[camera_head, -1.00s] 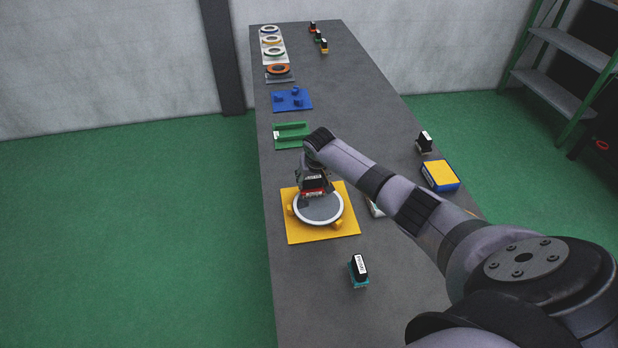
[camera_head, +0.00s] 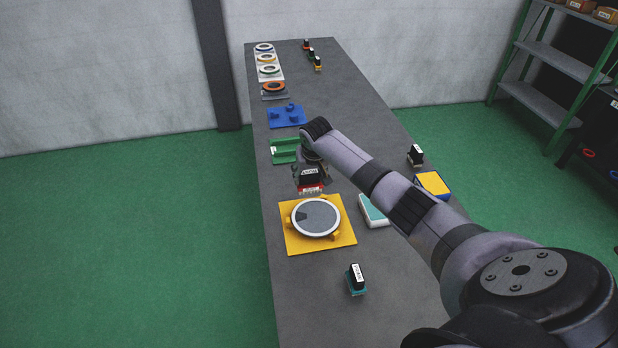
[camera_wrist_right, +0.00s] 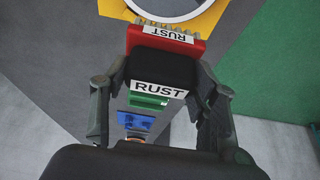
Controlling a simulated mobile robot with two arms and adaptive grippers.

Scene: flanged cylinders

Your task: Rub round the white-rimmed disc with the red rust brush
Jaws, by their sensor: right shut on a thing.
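The white-rimmed disc (camera_head: 315,217) lies flat on a yellow plate (camera_head: 342,236) with yellow clamps around it. Its face is grey with a darker patch near the left. My right gripper (camera_head: 309,176) is shut on the red rust brush (camera_head: 310,188), which has a black top with a RUST label. In the head view the brush is just beyond the disc's far rim. In the right wrist view the brush (camera_wrist_right: 165,40) sits between the fingers, and the disc's rim (camera_wrist_right: 166,12) shows past its bristles with a gap. My left gripper is not seen.
A teal-and-white box (camera_head: 373,210), a yellow-blue pad (camera_head: 433,185) and another black-topped brush (camera_head: 416,155) are on the right. A green holder (camera_head: 284,151), a blue fixture (camera_head: 287,116) and several rings lie farther back.

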